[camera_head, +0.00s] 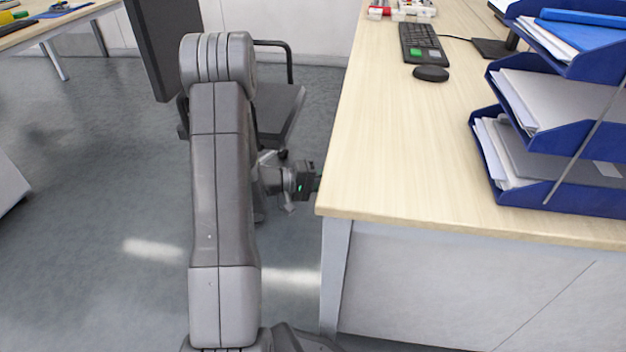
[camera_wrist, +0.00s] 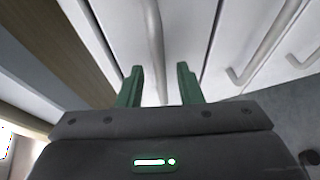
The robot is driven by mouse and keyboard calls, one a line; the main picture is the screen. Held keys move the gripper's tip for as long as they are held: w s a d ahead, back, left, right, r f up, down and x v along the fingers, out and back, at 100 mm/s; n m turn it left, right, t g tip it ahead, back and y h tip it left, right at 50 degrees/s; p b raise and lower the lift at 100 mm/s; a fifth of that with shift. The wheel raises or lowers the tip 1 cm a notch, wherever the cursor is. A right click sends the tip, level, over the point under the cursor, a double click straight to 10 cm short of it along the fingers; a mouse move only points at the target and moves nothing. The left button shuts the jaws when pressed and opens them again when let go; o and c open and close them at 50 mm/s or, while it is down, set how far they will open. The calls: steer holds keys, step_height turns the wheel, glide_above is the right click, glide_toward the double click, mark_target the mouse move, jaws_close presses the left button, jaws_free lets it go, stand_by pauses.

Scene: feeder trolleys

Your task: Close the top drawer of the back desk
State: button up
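In the wrist view my gripper (camera_wrist: 160,88) has its two green fingers apart, with nothing clamped between them. The fingers point at white drawer fronts. The top drawer front (camera_wrist: 118,28), nearest the wooden desk edge (camera_wrist: 62,65), has a grey bar handle (camera_wrist: 153,45). This handle runs down the picture into the gap between the fingers; I cannot tell whether they touch it. How far the drawer stands out is unclear. In the head view my gripper (camera_head: 304,181) is beside the left edge of the wooden desk (camera_head: 400,160), around tabletop level or lower. The drawers are hidden there.
More drawer handles (camera_wrist: 262,45) lie to the right in the wrist view. A dark chair (camera_head: 280,110) stands behind my arm. The desk bears blue paper trays (camera_head: 560,195), a keyboard (camera_head: 421,42) and a mouse (camera_head: 431,73). Another table (camera_head: 60,20) is at the far left; floor between is open.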

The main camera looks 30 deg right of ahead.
steer(key=p+v, duration=0.2)
steer(key=v, duration=1.1)
steer(key=shift+p, duration=0.3)
steer(key=shift+r, duration=0.1)
steer(key=b+x, duration=0.2)
steer(key=x, duration=1.1)
steer(key=shift+d+b, duration=0.15)
steer(key=shift+b, duration=0.25)
